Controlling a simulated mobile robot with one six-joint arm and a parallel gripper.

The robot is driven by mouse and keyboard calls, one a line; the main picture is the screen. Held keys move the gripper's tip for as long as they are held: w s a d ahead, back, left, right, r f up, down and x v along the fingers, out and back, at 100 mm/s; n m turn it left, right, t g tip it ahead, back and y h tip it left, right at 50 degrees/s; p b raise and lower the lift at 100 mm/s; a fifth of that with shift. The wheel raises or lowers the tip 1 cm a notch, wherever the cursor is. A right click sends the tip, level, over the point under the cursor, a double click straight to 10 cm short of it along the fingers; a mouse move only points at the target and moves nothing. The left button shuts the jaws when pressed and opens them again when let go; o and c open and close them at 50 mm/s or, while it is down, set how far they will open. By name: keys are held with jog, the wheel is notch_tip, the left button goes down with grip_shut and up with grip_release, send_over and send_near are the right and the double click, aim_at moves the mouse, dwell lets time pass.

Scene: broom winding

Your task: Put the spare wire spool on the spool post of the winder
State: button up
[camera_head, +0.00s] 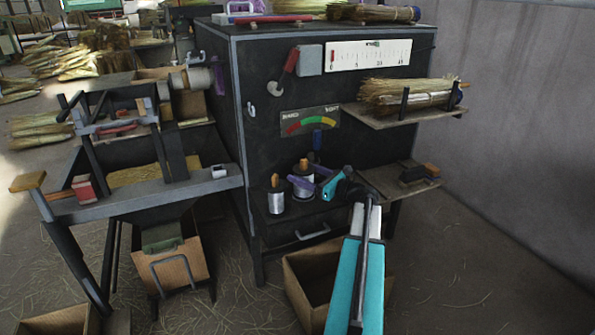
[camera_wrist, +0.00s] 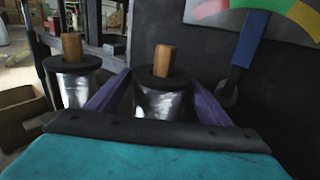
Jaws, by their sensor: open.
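Two wire spools with silver windings, dark tops and wooden pegs stand side by side on the low shelf of the dark cabinet. The left spool (camera_head: 276,197) also shows in the wrist view (camera_wrist: 72,88). The other spool (camera_head: 302,189) is in front of my gripper (camera_head: 313,186) and shows in the middle of the wrist view (camera_wrist: 158,101). My gripper is open, its purple fingers on either side of this spool; I cannot tell whether they touch it. I cannot tell which spool is the spare. No bare spool post can be made out.
A blue-handled lever (camera_head: 317,139) hangs under the coloured gauge (camera_head: 309,121), close to my gripper. A shelf (camera_head: 408,116) with a straw bundle juts out at right. An open cardboard box (camera_head: 305,292) stands below. The left bench (camera_head: 120,203) stands beside the cabinet.

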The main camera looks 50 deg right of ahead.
jog(key=s, duration=0.5)
jog(key=s+d, duration=0.1)
jog(key=s, duration=0.1)
jog(key=shift+s+p, duration=0.3)
jog(key=shift+p, duration=0.1)
jog(key=shift+s, duration=0.1)
dwell(0.4)
